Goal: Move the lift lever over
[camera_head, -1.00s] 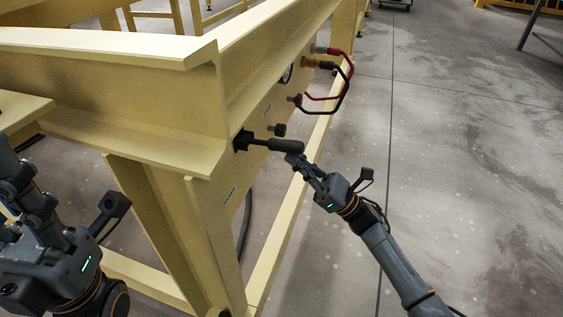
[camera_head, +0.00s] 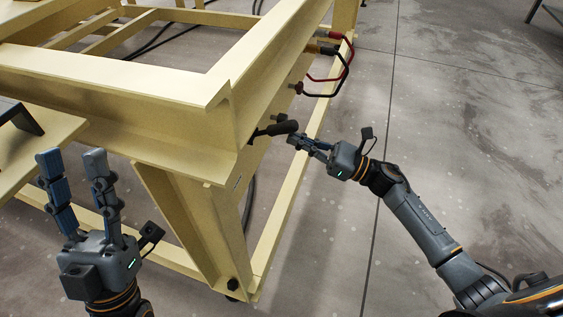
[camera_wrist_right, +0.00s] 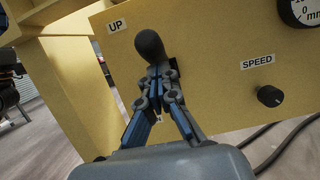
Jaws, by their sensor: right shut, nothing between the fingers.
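The lift lever (camera_head: 280,128) is a dark handle sticking out from the side panel of the yellow frame. In the right wrist view its rounded black end (camera_wrist_right: 149,45) stands just beyond my fingertips, near the "UP" label (camera_wrist_right: 117,25). My right gripper (camera_head: 295,139) is shut and empty, with its fingertips at the lever's outer end. In the right wrist view the fingertips (camera_wrist_right: 160,76) overlap the lower part of the handle; whether they touch it I cannot tell. My left gripper (camera_head: 71,158) is open and empty at the left, away from the lever.
The yellow frame (camera_head: 130,75) fills the left and middle. Red and black cables (camera_head: 343,72) loop out from its side beyond the lever. The right wrist view shows a "SPEED" knob (camera_wrist_right: 270,96) and a gauge (camera_wrist_right: 305,10).

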